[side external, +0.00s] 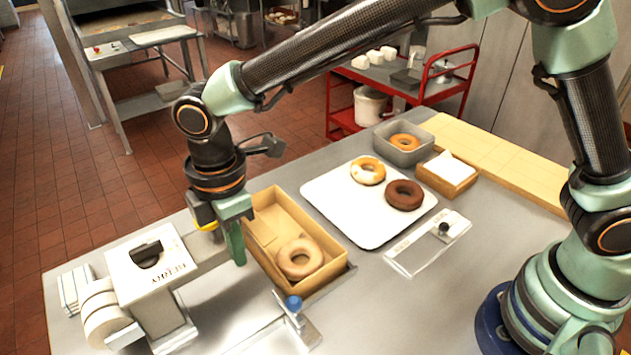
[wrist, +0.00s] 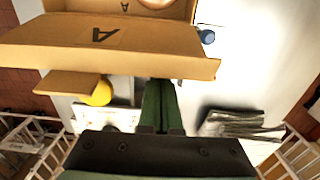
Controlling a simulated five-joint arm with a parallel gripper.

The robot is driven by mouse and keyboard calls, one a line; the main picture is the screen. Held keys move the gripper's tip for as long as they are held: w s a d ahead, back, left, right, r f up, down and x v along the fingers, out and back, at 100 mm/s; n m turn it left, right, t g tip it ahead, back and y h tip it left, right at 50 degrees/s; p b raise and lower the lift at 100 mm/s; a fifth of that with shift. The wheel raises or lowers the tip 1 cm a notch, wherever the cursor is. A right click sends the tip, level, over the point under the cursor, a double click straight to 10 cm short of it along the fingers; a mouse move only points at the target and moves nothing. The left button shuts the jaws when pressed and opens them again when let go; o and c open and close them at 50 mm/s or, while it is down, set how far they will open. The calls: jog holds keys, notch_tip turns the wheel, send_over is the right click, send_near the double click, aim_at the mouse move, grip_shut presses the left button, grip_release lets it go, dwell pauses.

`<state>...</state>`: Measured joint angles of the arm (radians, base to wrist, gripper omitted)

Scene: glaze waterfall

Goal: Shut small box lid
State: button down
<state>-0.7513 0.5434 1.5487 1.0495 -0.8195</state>
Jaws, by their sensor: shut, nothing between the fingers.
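A tan cardboard box (side external: 322,277) stands open on the grey table, with a pale ring doughnut (side external: 299,258) inside. In the wrist view, a tan panel marked with a dark letter (wrist: 150,57), which looks like the box's lid, stretches across the upper part. A small tan flap (wrist: 70,85) sticks out from its near side. My gripper (side external: 238,258) points down just left of the box, fingers shut and empty. In the wrist view my gripper (wrist: 160,84) has its tips at the panel's near edge; I cannot tell whether they touch it. In the side view the lid is hard to make out.
A label machine (side external: 150,262) stands left of my gripper. A blue knob on a metal fixture (side external: 293,303) is in front of the box. A white tray (side external: 330,198) with two doughnuts lies behind right.

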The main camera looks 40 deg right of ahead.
dwell(0.3)
jog(key=d, duration=0.9)
jog(key=shift+d, duration=0.3)
dwell(1.2)
dwell(0.5)
notch_tip(320, 180, up, 6)
dwell(0.8)
